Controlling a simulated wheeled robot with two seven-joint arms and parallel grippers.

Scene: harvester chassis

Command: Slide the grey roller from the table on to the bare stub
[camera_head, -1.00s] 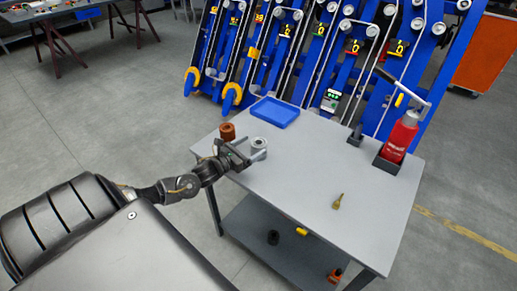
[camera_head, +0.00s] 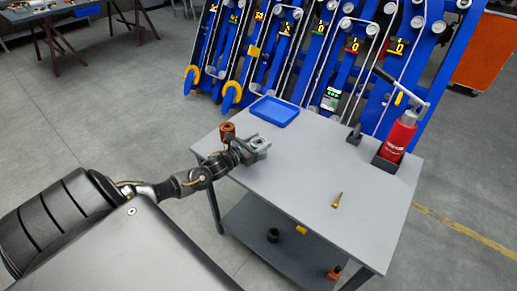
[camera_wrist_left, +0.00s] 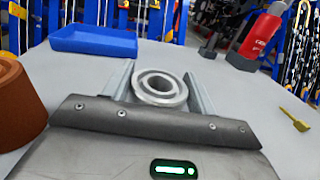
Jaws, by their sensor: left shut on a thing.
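The grey roller (camera_wrist_left: 160,88) stands upright on the table (camera_head: 330,185), its ringed top with a central hole facing up. It also shows at the table's left part in the head view (camera_head: 261,144). My left gripper (camera_head: 254,148) comes in level from the left and is shut on the roller, with one finger on each side in the wrist view (camera_wrist_left: 160,85). The roller's lower part is hidden by the gripper body. The blue chassis (camera_head: 310,50) with belts and rollers stands behind the table. I cannot tell which stub is bare. My right gripper is not in view.
A brown roller (camera_head: 227,132) stands close beside my left gripper. A blue tray (camera_head: 274,111) lies behind it. A red bottle (camera_head: 400,137) in a dark holder stands at the right, and a small brass tool (camera_head: 338,199) lies on the clear front area.

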